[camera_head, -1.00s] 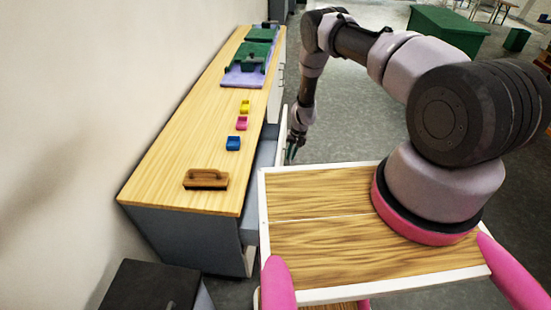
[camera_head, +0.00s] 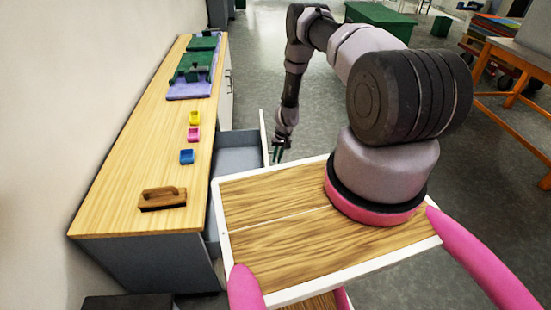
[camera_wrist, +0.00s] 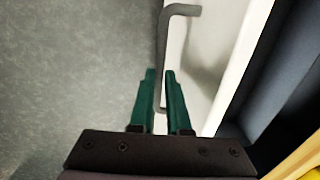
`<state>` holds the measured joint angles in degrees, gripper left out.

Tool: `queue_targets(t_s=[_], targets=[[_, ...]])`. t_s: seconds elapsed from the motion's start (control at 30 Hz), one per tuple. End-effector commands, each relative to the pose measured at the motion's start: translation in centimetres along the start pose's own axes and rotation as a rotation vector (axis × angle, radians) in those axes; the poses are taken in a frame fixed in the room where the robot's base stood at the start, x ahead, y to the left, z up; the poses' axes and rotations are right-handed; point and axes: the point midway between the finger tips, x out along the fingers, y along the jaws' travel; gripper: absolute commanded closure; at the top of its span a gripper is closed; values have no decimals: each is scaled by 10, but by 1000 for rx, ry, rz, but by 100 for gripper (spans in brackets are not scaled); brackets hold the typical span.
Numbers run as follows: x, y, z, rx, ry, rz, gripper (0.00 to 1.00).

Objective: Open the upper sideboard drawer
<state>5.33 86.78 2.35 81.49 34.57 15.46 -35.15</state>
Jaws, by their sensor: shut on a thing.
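The sideboard (camera_head: 110,211) has a light wooden top and grey sides and stands along the wall at left. Its upper drawer (camera_head: 238,158) is pulled well out, with the grey inside showing in the head view. The white drawer front (camera_wrist: 228,62) and its grey bar handle (camera_wrist: 163,50) show in the wrist view. My gripper (camera_wrist: 160,85) has green fingers on either side of the handle and is shut on it. In the head view my gripper (camera_head: 277,153) is at the outer side of the drawer front, small and partly dark.
Green items on a purple mat (camera_head: 190,88) lie farther back. An orange table (camera_head: 515,90) stands at right.

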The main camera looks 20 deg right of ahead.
Motion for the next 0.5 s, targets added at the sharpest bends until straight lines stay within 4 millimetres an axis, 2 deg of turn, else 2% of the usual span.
queue_targets(t_s=[0.03, 0.1, 0.13, 0.5], targets=[[-1, 0, -2, 0, 3, 0, 100], [-1, 0, -2, 0, 3, 0, 66], [-1, 0, -2, 0, 3, 0, 55], [-3, 0, -1, 0, 1, 0, 55]])
